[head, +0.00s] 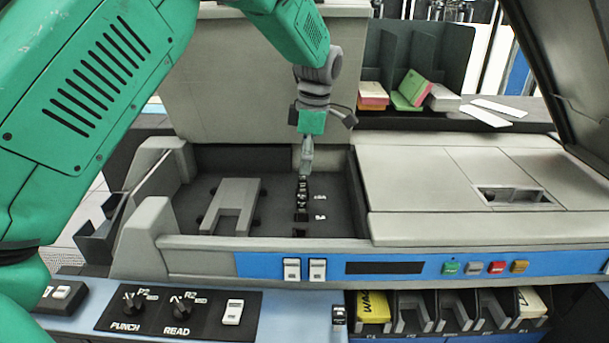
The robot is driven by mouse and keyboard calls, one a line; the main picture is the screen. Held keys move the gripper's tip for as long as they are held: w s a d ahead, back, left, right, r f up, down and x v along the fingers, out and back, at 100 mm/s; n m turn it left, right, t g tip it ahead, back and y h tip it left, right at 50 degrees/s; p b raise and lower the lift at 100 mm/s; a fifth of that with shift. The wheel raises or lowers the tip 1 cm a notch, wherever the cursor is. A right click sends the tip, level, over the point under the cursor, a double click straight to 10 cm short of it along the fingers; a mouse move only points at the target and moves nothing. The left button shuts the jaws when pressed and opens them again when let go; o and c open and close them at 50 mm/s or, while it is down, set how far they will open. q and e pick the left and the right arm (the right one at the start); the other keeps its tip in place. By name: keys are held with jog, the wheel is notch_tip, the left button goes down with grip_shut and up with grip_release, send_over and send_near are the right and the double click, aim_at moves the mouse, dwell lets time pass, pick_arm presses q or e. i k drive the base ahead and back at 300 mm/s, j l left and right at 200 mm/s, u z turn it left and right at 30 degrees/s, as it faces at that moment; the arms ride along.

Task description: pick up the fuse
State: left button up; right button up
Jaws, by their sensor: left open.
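A column of small dark fuse parts with light marks (302,196) stands on the floor of the machine's open bay, with two small white labels to its right. I cannot tell single fuses from their holders at this size. My left gripper (306,172) points down from above, its slim grey fingers seen edge-on at the far end of this column. It is open. Its tips overlap the column's top in the picture, and I cannot tell whether they touch it. My right gripper is not in view.
The bay has raised walls (357,190) and a grey U-shaped bracket (232,205) on its left. A flat grey cover (440,185) lies to the right, below a raised dark lid (570,70). Card slots (455,312) and a knob panel (175,312) are in front.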

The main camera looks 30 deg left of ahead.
aim_at(339, 312)
jog(key=k+l, duration=0.75)
jog(key=k, duration=0.1)
